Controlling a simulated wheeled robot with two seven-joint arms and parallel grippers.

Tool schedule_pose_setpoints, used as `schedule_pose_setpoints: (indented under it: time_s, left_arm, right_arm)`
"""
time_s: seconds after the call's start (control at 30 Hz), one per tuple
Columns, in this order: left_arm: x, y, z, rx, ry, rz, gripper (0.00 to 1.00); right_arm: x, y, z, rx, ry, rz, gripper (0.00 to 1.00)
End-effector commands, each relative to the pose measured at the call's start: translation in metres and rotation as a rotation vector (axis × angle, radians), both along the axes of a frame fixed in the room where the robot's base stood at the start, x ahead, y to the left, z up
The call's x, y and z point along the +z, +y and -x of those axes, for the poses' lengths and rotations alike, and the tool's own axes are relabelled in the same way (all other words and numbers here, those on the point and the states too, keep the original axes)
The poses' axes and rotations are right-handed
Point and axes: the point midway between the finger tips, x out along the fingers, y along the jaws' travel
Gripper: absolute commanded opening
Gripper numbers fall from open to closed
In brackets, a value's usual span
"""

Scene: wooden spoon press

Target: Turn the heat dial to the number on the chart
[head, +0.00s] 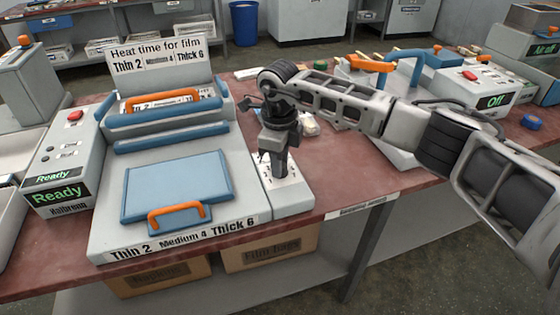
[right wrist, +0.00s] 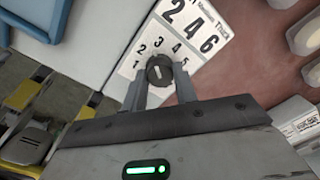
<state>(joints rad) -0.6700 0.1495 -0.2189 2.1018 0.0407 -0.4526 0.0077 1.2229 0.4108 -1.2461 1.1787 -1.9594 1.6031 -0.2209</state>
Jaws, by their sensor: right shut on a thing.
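The heat time chart (head: 155,58) stands behind the press and reads Thin 2, Medium 4, Thick 6. The dark round heat dial (right wrist: 160,70) sits on a white number card (right wrist: 150,47) in the right wrist view; a pale pointer mark crosses its face. Digits 1 to 5 show around the dial, and I cannot tell exactly which one the mark meets. My right gripper (right wrist: 159,88) is shut on the dial, a finger at each side. In the head view my right gripper (head: 278,165) points down over the card and hides the dial. My left gripper is out of view.
The press (head: 180,225) has a blue plate with orange handles. A control box (head: 65,165) at left shows Ready. Another machine (head: 480,90) at right shows Off. Boxes (head: 270,248) sit below the red table (head: 330,180). Small white items (head: 310,125) lie behind my right gripper.

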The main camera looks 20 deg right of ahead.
Motion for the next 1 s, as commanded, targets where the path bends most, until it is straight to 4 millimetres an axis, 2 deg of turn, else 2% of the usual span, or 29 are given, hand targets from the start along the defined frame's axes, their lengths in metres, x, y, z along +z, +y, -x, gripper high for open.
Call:
schedule_pose_setpoints:
  time_s: [0.6, 1.0]
  left_arm:
    - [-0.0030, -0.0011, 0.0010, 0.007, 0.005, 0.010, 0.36]
    - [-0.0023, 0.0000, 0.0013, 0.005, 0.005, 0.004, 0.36]
  right_arm:
    - [0.0015, -0.0007, -0.0012, -0.583, -0.002, 0.002, 0.06]
    - [0.0020, -0.0004, -0.0016, -0.856, -0.003, 0.001, 0.06]
